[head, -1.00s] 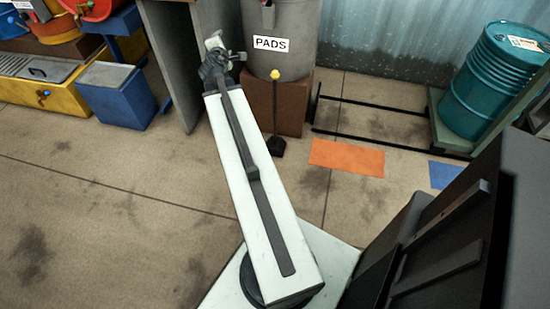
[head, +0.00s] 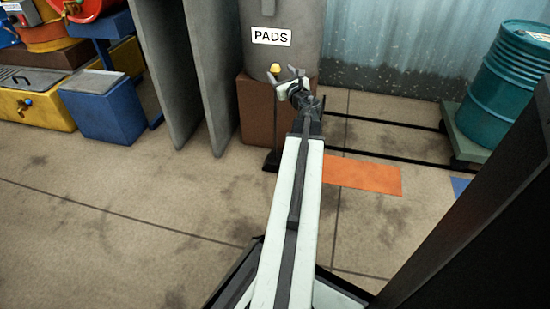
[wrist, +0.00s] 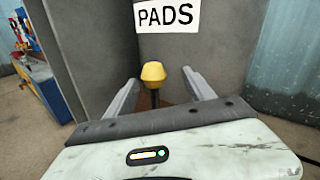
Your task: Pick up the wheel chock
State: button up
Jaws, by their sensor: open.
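The wheel chock is a dark block (head: 271,160) on the floor, with a thin upright rod topped by a yellow knob (head: 275,69). It stands in front of the brown box under the grey PADS bin. My gripper (head: 284,76) is open and empty, close to the knob in the head view. In the wrist view the yellow knob (wrist: 153,72) and the top of the dark rod show between the two spread fingers (wrist: 161,78), nearer the left one. I cannot tell how far past the fingertips the knob is.
The PADS bin (head: 285,18) on its brown box (head: 255,112) stands right behind the chock. Grey upright panels (head: 170,75) are to its left. An orange floor patch (head: 362,175) and a teal drum (head: 505,85) are to the right. Floor at the left front is clear.

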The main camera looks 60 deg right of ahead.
jog(key=x, duration=0.6)
jog(key=shift+w+a+r, duration=0.1)
jog(key=shift+w+a, duration=0.15)
jog(key=shift+w, duration=0.05)
jog(key=shift+s, duration=0.1)
grip_shut()
